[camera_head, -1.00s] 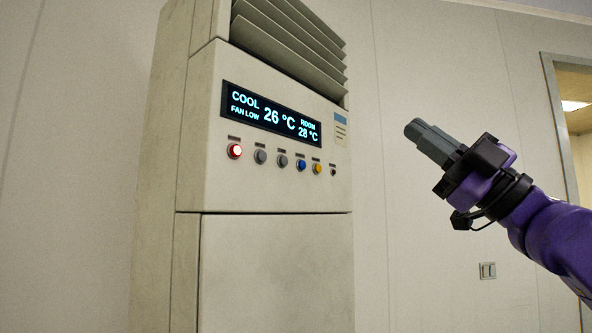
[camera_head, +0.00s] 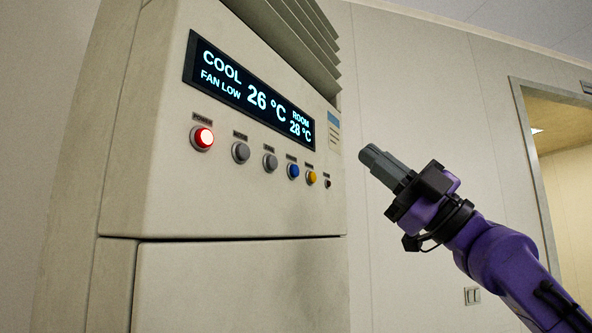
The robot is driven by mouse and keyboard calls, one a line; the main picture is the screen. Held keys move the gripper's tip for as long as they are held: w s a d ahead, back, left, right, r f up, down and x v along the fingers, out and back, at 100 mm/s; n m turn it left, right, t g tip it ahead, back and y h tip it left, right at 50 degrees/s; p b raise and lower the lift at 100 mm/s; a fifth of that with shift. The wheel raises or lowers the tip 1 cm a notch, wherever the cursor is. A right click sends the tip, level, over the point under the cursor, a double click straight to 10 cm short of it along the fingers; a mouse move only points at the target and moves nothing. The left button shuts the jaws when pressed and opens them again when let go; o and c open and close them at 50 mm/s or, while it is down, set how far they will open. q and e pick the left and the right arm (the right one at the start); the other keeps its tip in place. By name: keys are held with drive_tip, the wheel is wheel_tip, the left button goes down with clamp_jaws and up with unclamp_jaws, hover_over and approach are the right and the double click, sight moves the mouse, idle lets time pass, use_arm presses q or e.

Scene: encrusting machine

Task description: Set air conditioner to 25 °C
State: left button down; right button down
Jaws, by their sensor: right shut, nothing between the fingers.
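The beige air conditioner (camera_head: 165,200) stands upright at the left. Its dark display (camera_head: 250,90) reads COOL, FAN LOW, 26 °C and ROOM 28 °C. Below the display is a slanting row of buttons: a lit red one (camera_head: 202,138) labelled POWER, two grey ones (camera_head: 241,152) (camera_head: 270,162), a blue one (camera_head: 293,171), a yellow one (camera_head: 311,178) and a small dark one (camera_head: 327,184). My left gripper is out of view.
Louvres (camera_head: 295,45) sit above the display, and a small label (camera_head: 334,132) is at the panel's right edge. A wall switch (camera_head: 472,295) and a doorway (camera_head: 560,180) are at the right. Open space lies between my right gripper and the buttons.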

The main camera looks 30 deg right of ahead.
sight(295, 171)
drive_tip(key=w+a+p, duration=0.1)
drive_tip(key=w+a, duration=0.3)
drive_tip(key=w, duration=0.4)
drive_tip(key=shift+w+a+f, duration=0.2)
drive_tip(key=shift+w+a, duration=0.15)
drive_tip(key=shift+w, duration=0.05)
drive_tip(key=shift+w, duration=0.1)
idle(0.5)
idle(1.1)
drive_tip(key=shift+w+a, duration=0.25)
drive_tip(key=shift+w, duration=0.1)
